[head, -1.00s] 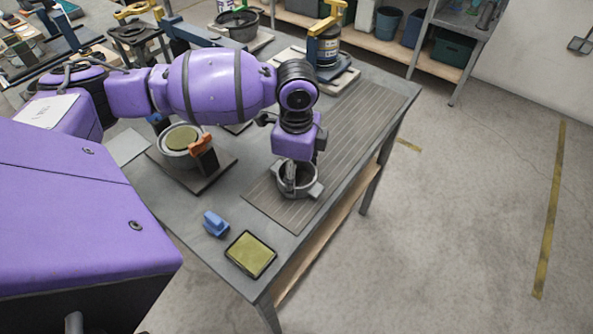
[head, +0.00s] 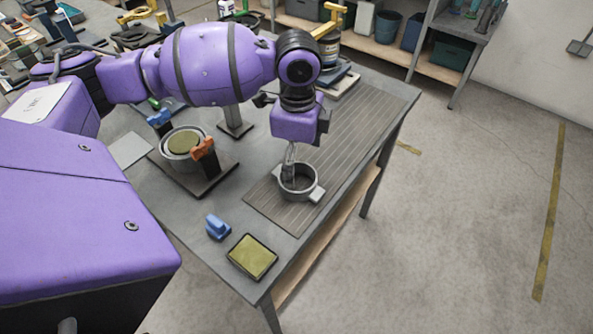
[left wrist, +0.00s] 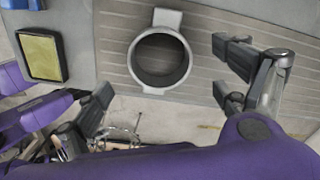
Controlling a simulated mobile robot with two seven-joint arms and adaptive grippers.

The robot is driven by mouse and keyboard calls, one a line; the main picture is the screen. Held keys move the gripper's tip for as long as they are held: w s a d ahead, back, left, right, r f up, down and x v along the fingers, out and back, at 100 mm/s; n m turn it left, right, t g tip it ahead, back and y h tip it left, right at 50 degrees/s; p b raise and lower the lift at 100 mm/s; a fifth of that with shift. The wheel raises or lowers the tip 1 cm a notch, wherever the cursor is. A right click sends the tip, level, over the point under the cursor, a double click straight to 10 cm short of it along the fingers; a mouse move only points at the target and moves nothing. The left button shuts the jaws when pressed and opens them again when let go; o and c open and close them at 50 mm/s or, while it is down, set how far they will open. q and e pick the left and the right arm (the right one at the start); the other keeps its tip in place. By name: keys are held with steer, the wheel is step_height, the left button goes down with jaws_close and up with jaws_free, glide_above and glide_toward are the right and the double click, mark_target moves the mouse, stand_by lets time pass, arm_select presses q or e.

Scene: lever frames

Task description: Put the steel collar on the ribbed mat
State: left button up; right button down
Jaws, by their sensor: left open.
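The steel collar (head: 299,182), a grey ring with two side lugs, rests on the ribbed mat (head: 345,119) near the mat's front end. The collar also shows in the left wrist view (left wrist: 159,58), upright with its bore facing up. My left gripper (head: 289,163) is above the collar in the head view, its fingers pointing down. In the left wrist view its fingers (left wrist: 168,98) are wide apart, with nothing between the tips, and the collar is apart from them. My right gripper is in neither view.
A blue block (head: 217,228) and a yellow-green pad in a black tray (head: 252,257) are at the table's front. A fixture with a ring and orange and blue clamps (head: 188,150) stands left of the mat. The table's right edge runs close beside the mat.

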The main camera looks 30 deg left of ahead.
arm_select(q)
step_height(320, 180, up, 6)
stand_by(0.7)
